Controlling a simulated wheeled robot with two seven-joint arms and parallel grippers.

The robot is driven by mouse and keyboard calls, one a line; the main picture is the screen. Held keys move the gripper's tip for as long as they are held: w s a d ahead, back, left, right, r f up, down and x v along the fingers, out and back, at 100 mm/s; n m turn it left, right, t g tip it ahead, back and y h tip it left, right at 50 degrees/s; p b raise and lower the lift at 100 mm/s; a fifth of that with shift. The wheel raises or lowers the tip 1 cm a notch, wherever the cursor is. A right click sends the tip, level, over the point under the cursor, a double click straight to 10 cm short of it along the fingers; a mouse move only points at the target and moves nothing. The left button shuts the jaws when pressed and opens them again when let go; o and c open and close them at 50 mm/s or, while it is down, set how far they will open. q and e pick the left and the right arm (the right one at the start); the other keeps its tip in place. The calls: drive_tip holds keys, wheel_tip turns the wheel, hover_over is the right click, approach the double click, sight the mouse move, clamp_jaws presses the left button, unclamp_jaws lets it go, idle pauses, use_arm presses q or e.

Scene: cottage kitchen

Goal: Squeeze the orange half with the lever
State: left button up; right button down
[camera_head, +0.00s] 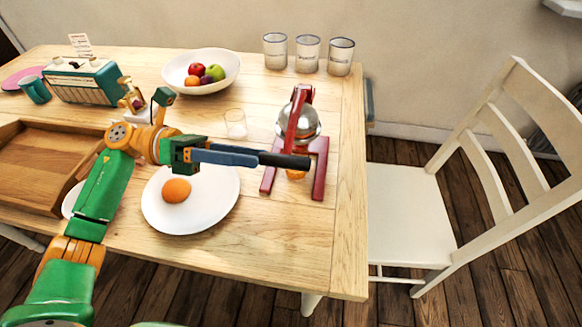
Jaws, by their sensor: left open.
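The red juicer (318,170) stands near the table's right end, with a silver dome (311,125) at its top. Its red lever (294,118) slopes down toward me. A black bar (287,161) shows at the lever's front end and looks like its grip. My left gripper (256,159) is open, its fingers pointing right at the bar's left end; I cannot tell whether they touch. A bit of orange (295,174) shows just below the bar, mostly hidden. A rounded orange piece (176,190) lies on a white plate (215,213). My right gripper is out of view.
A clear glass (235,123) stands left of the juicer. A wooden tray (45,160) lies left. A white chair (410,210) stands right. The table's front right corner is clear.

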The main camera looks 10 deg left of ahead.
sight(283, 160)
use_arm(q)
drive_tip(key=d+p, duration=0.1)
drive_tip(key=d, duration=0.1)
drive_tip(key=d+p, duration=0.1)
drive_tip(key=d, duration=0.1)
drive_tip(key=d+p, duration=0.1)
drive_tip(key=d, duration=0.1)
drive_tip(key=shift+d+r, duration=0.3)
drive_tip(key=shift+d, duration=0.05)
drive_tip(key=shift+d+f, duration=0.2)
drive_tip(key=shift+d, duration=0.1)
clamp_jaws()
idle(0.6)
